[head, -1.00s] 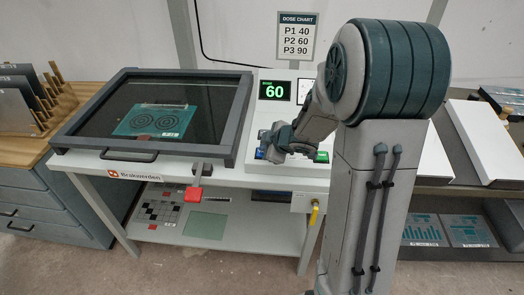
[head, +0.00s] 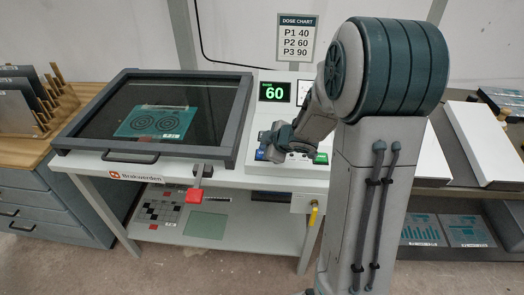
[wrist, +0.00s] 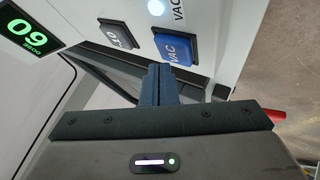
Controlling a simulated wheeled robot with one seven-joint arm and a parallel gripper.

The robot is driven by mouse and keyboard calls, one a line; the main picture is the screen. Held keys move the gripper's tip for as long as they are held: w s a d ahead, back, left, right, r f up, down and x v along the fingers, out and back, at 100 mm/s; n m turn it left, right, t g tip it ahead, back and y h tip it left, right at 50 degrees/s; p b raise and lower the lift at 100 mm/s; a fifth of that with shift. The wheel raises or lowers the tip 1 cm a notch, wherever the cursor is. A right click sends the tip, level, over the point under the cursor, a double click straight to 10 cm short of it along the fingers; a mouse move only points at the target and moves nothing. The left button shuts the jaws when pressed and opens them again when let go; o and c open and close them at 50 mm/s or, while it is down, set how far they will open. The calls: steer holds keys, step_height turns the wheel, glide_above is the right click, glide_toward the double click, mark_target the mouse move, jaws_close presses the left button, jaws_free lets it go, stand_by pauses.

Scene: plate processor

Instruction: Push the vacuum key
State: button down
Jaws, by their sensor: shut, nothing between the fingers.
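The vacuum key is a blue square key marked VAC (wrist: 176,48) in the wrist view; its blue edge also shows in the head view (head: 260,155). A round lamp (wrist: 156,8) beside it glows pale blue-white. My gripper (wrist: 159,70) is shut and empty, with its fingertips close to the lower left edge of the blue key. I cannot tell whether they touch it. In the head view my gripper (head: 274,140) is over the left part of the control panel (head: 285,172), partly hiding the keys.
A grey key (wrist: 118,33) sits beside the blue one. A green key (head: 321,158) is at the panel's right. The display (head: 274,92) reads 60. The glass-lidded frame (head: 240,110) is closed over a teal plate (head: 150,122), with a red-handled latch (head: 194,196) in front.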

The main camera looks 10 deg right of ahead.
steer(key=shift+r, duration=0.1)
step_height(320, 180, up, 6)
steer(key=p, duration=0.6)
steer(key=shift+p, duration=0.3)
